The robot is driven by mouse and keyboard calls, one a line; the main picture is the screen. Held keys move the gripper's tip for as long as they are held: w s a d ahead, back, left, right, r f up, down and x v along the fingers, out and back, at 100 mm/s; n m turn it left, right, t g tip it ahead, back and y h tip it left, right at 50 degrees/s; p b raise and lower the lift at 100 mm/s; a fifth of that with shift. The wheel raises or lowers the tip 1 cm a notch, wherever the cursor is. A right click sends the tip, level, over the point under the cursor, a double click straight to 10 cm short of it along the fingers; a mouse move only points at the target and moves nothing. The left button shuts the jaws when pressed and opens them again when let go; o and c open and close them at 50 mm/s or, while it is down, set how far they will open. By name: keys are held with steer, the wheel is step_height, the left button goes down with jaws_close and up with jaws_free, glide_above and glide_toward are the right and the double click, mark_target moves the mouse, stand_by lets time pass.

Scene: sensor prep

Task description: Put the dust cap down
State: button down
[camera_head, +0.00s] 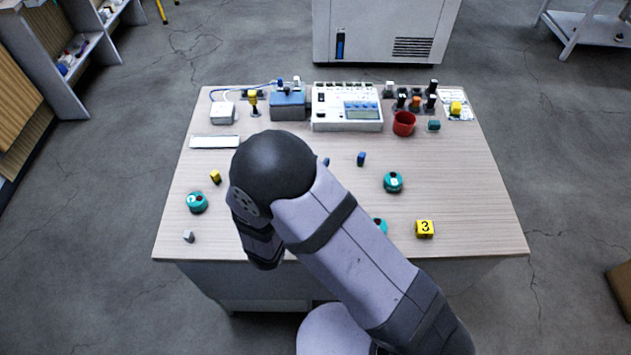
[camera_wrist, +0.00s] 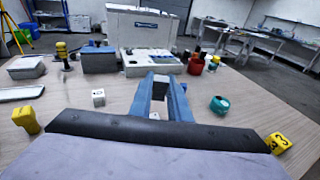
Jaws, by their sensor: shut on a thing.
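My gripper (camera_wrist: 162,98) shows in the wrist view as two long blue-grey fingers reaching forward over the table. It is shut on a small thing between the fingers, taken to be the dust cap. The fingers hide most of it, so its shape and its gap from the table cannot be told. In the head view my own arm covers the gripper and what it holds. The wooden table (camera_head: 460,192) lies under my arm.
A white instrument (camera_head: 346,121), a blue box (camera_head: 288,106) and a red cup (camera_head: 403,124) line the back. A teal puck (camera_head: 393,182) and a yellow cube marked 3 (camera_head: 425,229) are at right. A small blue block (camera_head: 361,159) lies mid-table. A white cube (camera_wrist: 98,97) is left of my fingers.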

steer(key=shift+f+p, duration=0.3)
steer(key=shift+f, duration=2.85)
steer(key=shift+f, duration=0.2)
steer(key=c, duration=1.7)
jaws_free()
steer(key=shift+o, duration=0.2)
steer(key=shift+r, duration=0.1)
steer(key=shift+r, duration=0.15)
steer(key=shift+s+a, duration=0.2)
steer(key=shift+s, duration=0.15)
steer(key=b+v, duration=0.2)
steer(key=v, duration=0.9)
steer(key=shift+s, duration=0.15)
